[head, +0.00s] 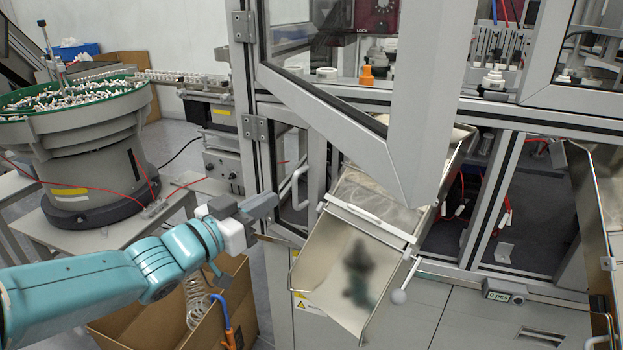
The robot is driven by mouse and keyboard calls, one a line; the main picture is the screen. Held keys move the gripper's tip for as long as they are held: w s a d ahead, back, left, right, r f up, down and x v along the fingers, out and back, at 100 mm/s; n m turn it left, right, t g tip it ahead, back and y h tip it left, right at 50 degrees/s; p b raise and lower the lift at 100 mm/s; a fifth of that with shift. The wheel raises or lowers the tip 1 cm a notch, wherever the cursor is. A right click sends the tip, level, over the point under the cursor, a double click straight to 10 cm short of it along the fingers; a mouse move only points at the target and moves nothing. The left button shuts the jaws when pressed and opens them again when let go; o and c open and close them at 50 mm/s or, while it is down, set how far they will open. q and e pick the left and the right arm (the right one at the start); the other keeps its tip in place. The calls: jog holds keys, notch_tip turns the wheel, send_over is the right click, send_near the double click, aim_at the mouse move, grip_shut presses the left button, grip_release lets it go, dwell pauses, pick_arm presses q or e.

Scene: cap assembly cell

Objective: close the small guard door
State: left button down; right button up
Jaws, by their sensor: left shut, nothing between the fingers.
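A narrow grey-framed door (316,170) with a white bow handle (298,187) is at the lower left of the machine frame, below the larger door; it looks like the small guard door. I cannot tell how far it stands open, as the larger door frame covers its upper part. My left gripper (268,205) is just left of the handle and a little lower in the picture. Its grey fingers are shut and empty, pointing right; contact with the door cannot be made out. My right gripper is not in view.
A large framed door (425,110) hangs open toward me above. A cardboard box (150,318) lies below my left arm. A bowl feeder (75,120) stands far left.

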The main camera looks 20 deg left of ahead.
aim_at(318, 171)
pick_arm(q)
jog(key=x, duration=1.2)
jog(key=shift+w+d, duration=0.1)
jog(key=p+x, duration=0.2)
jog(key=x, duration=0.1)
jog(key=shift+w+d+r, duration=0.15)
jog(key=shift+w+d, duration=0.05)
jog(key=shift+w, duration=0.1)
jog(key=shift+w+d, duration=0.1)
jog(key=shift+w, duration=0.3)
jog(key=shift+s+f, duration=0.1)
jog(key=shift+f, duration=0.1)
